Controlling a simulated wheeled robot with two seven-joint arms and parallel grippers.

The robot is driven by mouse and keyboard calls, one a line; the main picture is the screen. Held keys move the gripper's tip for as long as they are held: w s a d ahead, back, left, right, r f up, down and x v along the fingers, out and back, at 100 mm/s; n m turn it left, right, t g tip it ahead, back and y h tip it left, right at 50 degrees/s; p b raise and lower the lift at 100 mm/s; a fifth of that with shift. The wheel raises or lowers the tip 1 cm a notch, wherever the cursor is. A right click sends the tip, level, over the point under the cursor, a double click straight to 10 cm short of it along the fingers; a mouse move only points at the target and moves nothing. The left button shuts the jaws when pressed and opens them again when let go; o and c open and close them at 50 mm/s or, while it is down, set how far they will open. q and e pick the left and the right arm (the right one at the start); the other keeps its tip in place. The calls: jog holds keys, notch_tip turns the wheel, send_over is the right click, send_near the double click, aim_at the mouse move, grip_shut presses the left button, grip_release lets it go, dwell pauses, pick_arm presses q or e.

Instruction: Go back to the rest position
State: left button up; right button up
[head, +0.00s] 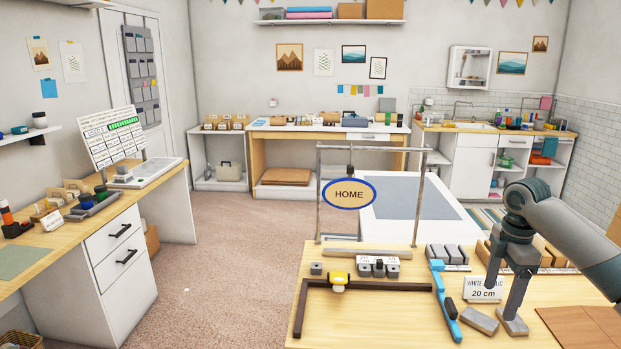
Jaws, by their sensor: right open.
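A blue-rimmed oval sign reading HOME (349,194) hangs from a grey metal frame (319,205) at the back of the wooden worktable. My right gripper (502,303) points down over the right part of this table. Its two fingers are apart, with a white card reading 20 cm (482,283) behind them. One fingertip is by a grey block (513,323); I cannot tell if they touch. Another grey block (480,319) lies to its left. My left gripper is not in view.
On the worktable (385,327) lie a dark angled bar (380,286) with a yellow piece (340,283), a blue tool (444,295) and grey blocks (448,253). A white desk (120,255) stands at left.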

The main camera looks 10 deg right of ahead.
jog(key=s+a+f+m+t, duration=0.1)
jog(key=s+a+f, duration=0.4)
jog(key=a+f, duration=0.75)
jog(key=s+a+f+m, duration=0.1)
jog(key=s+a+f, duration=0.4)
jog(key=a+f, duration=0.75)
jog(key=s+a+f+m+t+y, duration=0.2)
jog(key=s+a+f+m, duration=0.3)
jog(key=s, duration=0.6)
jog(key=s+m+h, duration=0.2)
jog(key=s+m, duration=0.4)
jog(key=s, duration=0.8)
notch_tip(320, 180, down, 30)
jog(key=s, duration=0.2)
jog(key=s+d+f+g+b, duration=0.1)
jog(key=s+d+f+g, duration=0.1)
jog(key=s+f, duration=1.5)
jog(key=shift+s+d, duration=0.25)
jog(key=shift+d, duration=0.45)
